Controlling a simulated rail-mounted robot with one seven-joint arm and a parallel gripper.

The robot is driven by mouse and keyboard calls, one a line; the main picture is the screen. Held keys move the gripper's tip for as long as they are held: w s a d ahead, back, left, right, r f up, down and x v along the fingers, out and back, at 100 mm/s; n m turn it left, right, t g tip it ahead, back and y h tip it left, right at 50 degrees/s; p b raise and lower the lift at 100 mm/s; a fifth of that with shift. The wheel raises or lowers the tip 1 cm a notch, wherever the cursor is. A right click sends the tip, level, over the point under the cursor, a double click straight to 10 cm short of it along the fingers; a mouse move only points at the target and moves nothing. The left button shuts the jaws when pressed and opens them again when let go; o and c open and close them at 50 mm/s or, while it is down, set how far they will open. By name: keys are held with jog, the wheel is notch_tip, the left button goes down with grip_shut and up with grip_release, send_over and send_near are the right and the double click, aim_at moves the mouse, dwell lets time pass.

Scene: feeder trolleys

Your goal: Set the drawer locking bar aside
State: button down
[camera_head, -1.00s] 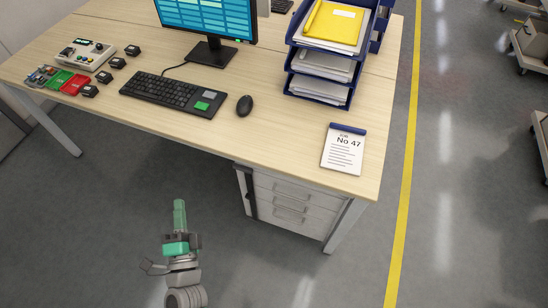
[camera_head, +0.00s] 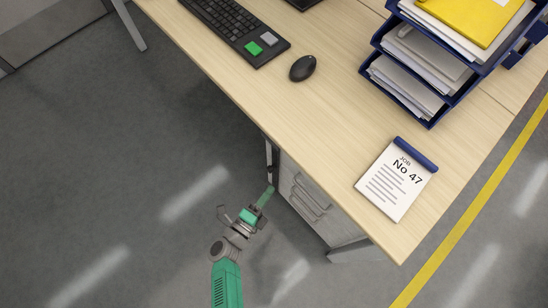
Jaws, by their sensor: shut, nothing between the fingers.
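The drawer locking bar (camera_head: 269,158) is a narrow grey upright strip with dark parts at the left front edge of the drawer unit (camera_head: 310,200), under the desk. The unit has grey drawer fronts with bar handles. My gripper (camera_head: 267,192), with green fingers, is shut and empty. Its fingertips appear right by the lower end of the bar in the picture; I cannot tell whether they touch it. The bar's lower part is hidden behind the fingers.
The wooden desk top (camera_head: 330,150) overhangs the drawers. On it are a job pad (camera_head: 392,185), a mouse (camera_head: 303,68), a keyboard (camera_head: 225,22) and blue paper trays (camera_head: 425,118). The floor left of the drawers is clear.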

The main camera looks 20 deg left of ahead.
jog(key=w+a+b, duration=0.2)
jog(key=w+b, duration=0.3)
jog(key=w, duration=0.6)
jog(key=shift+a, duration=0.1)
